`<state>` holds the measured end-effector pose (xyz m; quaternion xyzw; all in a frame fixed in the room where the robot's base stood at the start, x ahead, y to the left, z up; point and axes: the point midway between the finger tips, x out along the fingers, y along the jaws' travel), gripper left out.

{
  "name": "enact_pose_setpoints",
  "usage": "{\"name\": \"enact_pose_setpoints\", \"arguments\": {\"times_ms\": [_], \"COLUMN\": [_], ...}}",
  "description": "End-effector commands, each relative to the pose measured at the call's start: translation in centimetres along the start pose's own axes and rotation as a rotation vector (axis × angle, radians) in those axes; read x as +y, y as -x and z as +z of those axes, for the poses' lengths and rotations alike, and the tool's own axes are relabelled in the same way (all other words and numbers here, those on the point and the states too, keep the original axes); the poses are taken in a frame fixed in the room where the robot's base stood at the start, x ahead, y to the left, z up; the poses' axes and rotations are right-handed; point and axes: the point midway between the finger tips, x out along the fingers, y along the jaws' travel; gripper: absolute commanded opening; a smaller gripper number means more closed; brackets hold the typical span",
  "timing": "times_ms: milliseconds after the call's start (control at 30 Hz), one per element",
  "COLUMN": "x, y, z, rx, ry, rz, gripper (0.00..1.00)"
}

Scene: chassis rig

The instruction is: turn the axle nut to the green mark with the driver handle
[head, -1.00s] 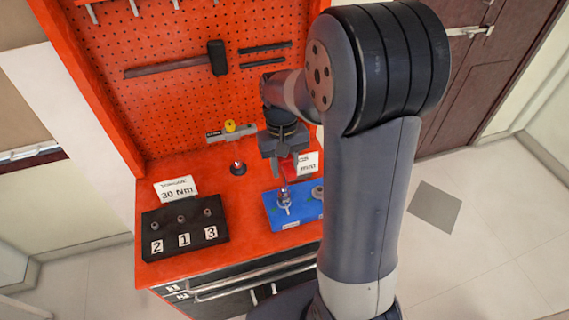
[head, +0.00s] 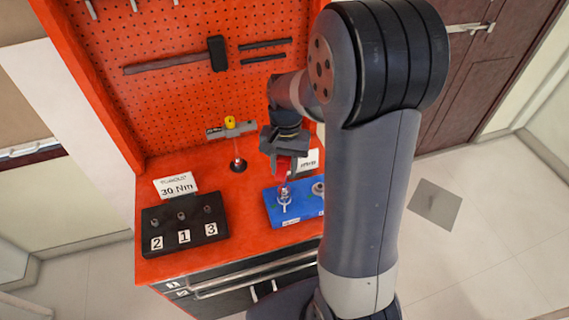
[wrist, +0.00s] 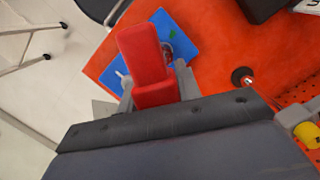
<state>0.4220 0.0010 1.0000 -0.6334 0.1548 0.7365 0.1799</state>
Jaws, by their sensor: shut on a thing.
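My gripper (head: 286,163) is shut on the red driver handle (wrist: 143,52), with one finger on each side of it in the wrist view. In the head view the handle points down over the blue plate (head: 277,216), its lower end at the pale metal axle nut (head: 284,198). Whether it is fully seated on the nut cannot be told. A green mark (wrist: 172,34) shows on the blue plate in the wrist view, just right of the handle. The handle hides part of the plate there.
A tall tool with a grey bar and yellow knob (head: 230,122) stands close left of my gripper. A black block (head: 185,232) with several numbered posts and a "30 Nm" card (head: 176,186) are at left. A second metal fitting (head: 318,188) sits on the plate's right.

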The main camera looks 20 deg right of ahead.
Motion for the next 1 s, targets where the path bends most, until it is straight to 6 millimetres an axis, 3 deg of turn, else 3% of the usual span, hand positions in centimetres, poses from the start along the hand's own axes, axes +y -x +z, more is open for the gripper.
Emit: {"name": "enact_pose_setpoints", "arguments": {"times_ms": [700,867,1000], "x": [-0.20,-0.23,-0.25], "y": [0.09,0.08,-0.03], "z": [-0.06,-0.12,-0.16], "rx": [-0.001,0.000,0.000], "ry": [-0.922,-1.063,-1.053], "rz": [-0.139,-0.161,-0.159], "gripper": [0.04,0.04,0.04]}}
